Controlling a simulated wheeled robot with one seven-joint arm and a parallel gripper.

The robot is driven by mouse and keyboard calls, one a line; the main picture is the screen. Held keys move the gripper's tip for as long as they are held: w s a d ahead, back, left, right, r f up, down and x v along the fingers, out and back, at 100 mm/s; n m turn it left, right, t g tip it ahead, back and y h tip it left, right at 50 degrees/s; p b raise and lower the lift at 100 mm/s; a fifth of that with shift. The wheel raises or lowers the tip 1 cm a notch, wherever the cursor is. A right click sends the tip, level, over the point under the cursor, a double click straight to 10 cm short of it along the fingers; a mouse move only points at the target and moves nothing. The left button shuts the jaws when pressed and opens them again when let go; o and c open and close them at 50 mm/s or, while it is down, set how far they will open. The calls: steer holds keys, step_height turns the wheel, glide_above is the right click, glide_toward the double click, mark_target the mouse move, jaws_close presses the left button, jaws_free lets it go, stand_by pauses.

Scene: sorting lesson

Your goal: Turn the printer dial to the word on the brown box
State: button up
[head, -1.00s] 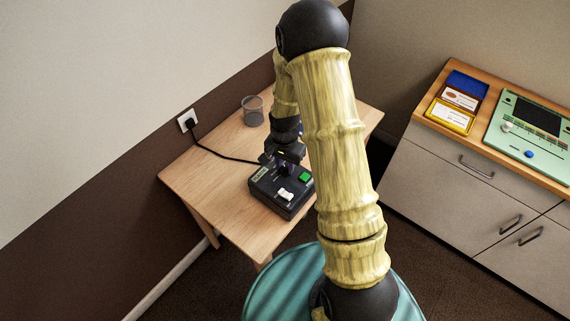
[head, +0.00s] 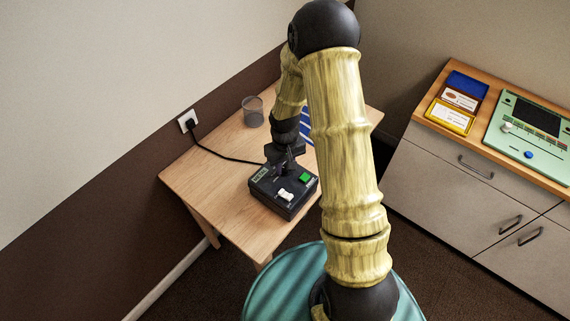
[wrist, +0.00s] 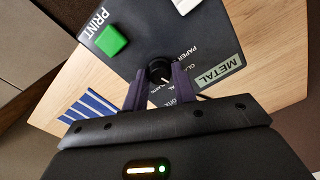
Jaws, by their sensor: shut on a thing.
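The printer (head: 290,206) is a black box on the wooden table, with a green button (wrist: 111,40), a white switch (wrist: 185,5) and a small black dial (wrist: 160,71). In the wrist view words surround the dial; "PAPER" is readable, others are partly covered. A plate on the printer reads "METAL" (wrist: 218,70). My gripper (wrist: 159,78) is shut on the dial, one finger on each side; in the head view my gripper (head: 286,163) is over the printer's back part. The brown box (head: 478,107) lies between a blue and a yellow box; its white card is too small to read.
A mesh cup (head: 252,112) stands at the table's back. A black cable runs from the printer to a wall socket (head: 187,120). A blue-and-white striped thing (wrist: 92,107) lies on the table. A green panel (head: 530,125) is on the right cabinet.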

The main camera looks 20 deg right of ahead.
mark_target(285, 167)
steer(key=n+p, duration=0.1)
steer(key=n, duration=0.5)
steer(key=shift+r, duration=0.1)
steer(key=n+p, duration=0.2)
steer(key=n, duration=0.4)
stand_by(0.5)
steer(key=o, duration=1)
step_height(285, 167, up, 17)
steer(key=shift+r, duration=0.15)
